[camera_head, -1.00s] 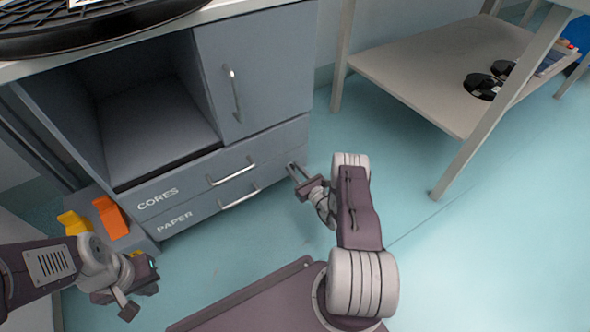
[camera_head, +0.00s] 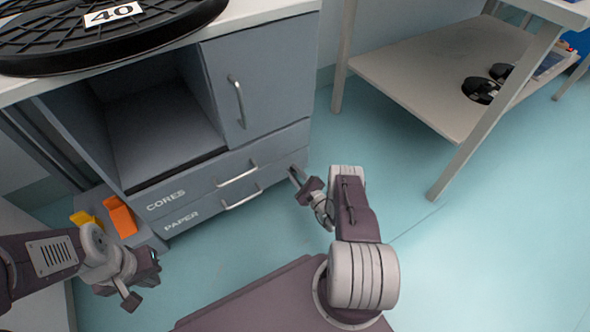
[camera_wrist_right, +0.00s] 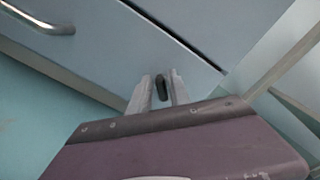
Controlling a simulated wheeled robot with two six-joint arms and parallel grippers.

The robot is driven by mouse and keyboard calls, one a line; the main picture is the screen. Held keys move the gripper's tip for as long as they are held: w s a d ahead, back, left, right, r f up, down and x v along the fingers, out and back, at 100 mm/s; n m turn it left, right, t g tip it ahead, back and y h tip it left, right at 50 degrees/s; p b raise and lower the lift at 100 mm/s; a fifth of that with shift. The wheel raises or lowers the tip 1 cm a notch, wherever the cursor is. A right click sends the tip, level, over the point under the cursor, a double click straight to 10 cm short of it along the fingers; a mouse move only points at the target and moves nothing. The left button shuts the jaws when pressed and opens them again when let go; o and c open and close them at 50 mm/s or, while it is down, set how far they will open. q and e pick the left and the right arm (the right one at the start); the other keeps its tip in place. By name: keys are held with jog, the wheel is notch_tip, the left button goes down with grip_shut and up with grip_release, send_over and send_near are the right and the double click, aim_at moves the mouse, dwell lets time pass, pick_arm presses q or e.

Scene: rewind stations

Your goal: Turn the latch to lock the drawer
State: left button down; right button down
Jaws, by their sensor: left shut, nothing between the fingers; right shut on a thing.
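A grey cabinet (camera_head: 262,60) has two low drawers, marked CORES (camera_head: 238,181) and PAPER (camera_head: 200,213). Both look closed. My right gripper (camera_head: 295,174) is at the right end of the drawer fronts. In the right wrist view, the fingers of my right gripper (camera_wrist_right: 162,92) are shut around a small dark latch (camera_wrist_right: 161,85) on the grey front. The latch stands roughly upright in that view. It is hidden by the fingers in the head view. My left gripper (camera_head: 143,280) is shut and empty, low at the left and away from the drawers.
A metal bar handle (camera_head: 238,174) is on the CORES drawer, another (camera_head: 243,198) on the PAPER drawer. Orange (camera_head: 119,216) and yellow (camera_head: 85,219) pieces lie left of the cabinet. A black reel (camera_head: 110,35) rests on top. A shelf table (camera_head: 420,75) stands right; the floor between is clear.

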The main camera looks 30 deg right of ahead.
jog(key=shift+a+f+n+p, duration=0.15)
jog(key=shift+n+p, duration=0.5)
jog(key=shift+n, duration=1.45)
jog(key=shift+d+f+n+p, duration=0.2)
jog(key=shift+n+p, duration=0.45)
jog(key=shift+n, duration=1.45)
jog(key=shift+f, duration=0.1)
jog(key=c, duration=1.4)
grip_release()
jog(key=shift+c, duration=0.2)
